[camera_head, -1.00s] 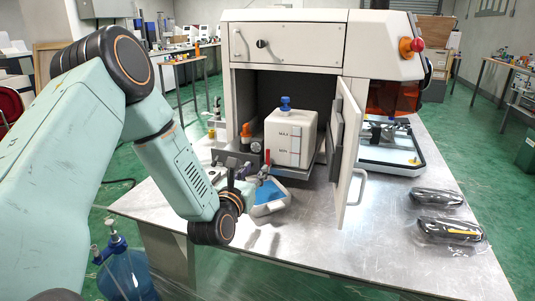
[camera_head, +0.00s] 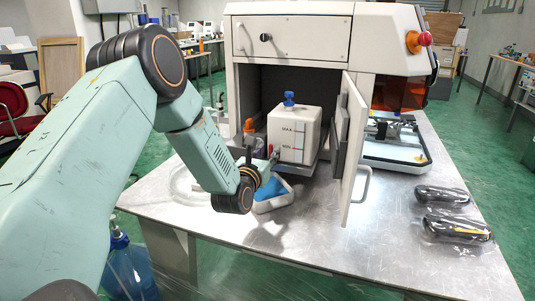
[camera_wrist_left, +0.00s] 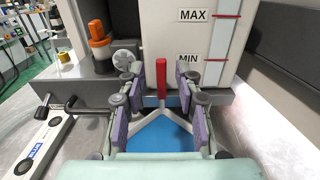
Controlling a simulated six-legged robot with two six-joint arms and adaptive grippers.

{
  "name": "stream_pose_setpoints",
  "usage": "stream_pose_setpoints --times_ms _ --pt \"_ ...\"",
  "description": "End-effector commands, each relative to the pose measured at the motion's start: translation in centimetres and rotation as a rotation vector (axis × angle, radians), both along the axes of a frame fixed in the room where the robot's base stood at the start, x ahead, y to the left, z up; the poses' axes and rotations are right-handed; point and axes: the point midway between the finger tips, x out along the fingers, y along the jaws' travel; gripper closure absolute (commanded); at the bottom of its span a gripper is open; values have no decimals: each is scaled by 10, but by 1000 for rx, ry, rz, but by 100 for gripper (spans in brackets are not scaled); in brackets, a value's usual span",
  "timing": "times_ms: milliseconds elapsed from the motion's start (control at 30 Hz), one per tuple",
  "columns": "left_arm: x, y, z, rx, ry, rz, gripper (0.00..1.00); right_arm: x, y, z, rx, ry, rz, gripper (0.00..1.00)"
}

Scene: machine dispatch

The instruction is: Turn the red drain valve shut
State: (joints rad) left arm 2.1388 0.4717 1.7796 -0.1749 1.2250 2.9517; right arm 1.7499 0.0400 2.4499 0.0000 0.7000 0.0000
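The red drain valve handle (camera_wrist_left: 161,78) stands upright at the foot of the white tank (camera_wrist_left: 178,35) in the left wrist view. In the head view the tank (camera_head: 292,135), marked MAX, sits inside the open cabinet, and only a bit of the red handle (camera_head: 270,150) shows beside my gripper. My left gripper (camera_head: 262,166) is at the front of the tank. In the left wrist view its purple-padded fingers (camera_wrist_left: 159,92) are open, one on each side of the handle, with gaps visible between pads and handle. My right gripper is not in view.
A white tray with a blue bottom (camera_head: 272,192) lies below the valve. The open cabinet door (camera_head: 353,155) stands to the right. An orange-topped fitting (camera_wrist_left: 98,38) is left of the tank. Black wrapped items (camera_head: 455,228) lie on the table's right side.

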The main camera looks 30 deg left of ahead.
Motion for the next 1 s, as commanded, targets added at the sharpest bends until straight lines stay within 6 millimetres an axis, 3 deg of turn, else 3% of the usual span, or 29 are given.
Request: stream_pose_setpoints --times_ms 233,633,1000 --pt "2 0 0 0 0 0 66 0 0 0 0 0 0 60" --pt "2 1 0 0 -1 0 100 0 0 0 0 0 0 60" --pt "2 0 1 5 -1 -1 100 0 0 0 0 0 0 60"
